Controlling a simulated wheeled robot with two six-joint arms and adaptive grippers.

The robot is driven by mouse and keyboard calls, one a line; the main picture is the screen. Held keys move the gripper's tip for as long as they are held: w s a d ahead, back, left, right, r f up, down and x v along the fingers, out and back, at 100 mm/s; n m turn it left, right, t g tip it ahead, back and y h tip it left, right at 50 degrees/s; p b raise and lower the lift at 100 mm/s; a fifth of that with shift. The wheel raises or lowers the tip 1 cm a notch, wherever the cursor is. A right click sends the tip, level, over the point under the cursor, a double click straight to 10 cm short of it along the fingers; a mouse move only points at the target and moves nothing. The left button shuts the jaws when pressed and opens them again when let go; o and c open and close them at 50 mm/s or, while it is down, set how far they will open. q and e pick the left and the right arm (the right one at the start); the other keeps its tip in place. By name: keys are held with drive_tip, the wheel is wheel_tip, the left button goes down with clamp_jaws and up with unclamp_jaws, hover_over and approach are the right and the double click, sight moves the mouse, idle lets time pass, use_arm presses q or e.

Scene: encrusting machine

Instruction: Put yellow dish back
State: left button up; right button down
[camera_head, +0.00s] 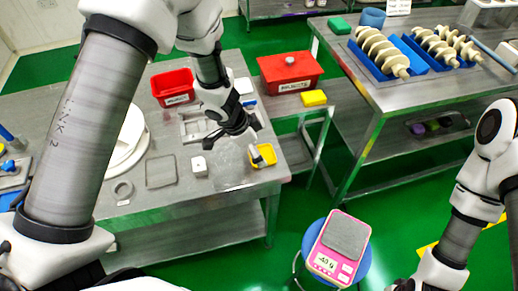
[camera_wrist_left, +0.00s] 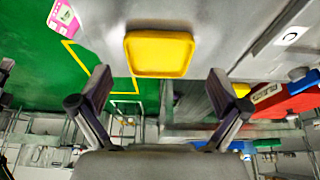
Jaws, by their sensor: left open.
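A small yellow dish (camera_head: 268,152) sits on the right front corner of the left steel table in the head view. It also shows in the left wrist view (camera_wrist_left: 160,55), where its inside looks empty. My left gripper (camera_head: 238,143) is open and reaches down over the table beside the dish. In the head view a finger partly covers the dish. In the left wrist view the dish lies ahead of and between the parted fingers (camera_wrist_left: 165,92), with nothing gripped. My right arm comes in at the lower right, with its fingers outside the picture.
A yellow block-like item (camera_head: 313,98) lies near the red lidded box (camera_head: 290,72) on a side table. A red bin (camera_head: 173,86) and a small white box (camera_head: 199,166) are on the left table. A pink scale (camera_head: 338,248) rests on a blue stool. Green floor separates the tables.

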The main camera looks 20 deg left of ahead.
use_arm(q)
drive_tip(key=p+v, duration=0.4)
drive_tip(key=v, duration=0.6)
drive_tip(key=shift+s+r, duration=0.2)
drive_tip(key=shift+a, duration=0.1)
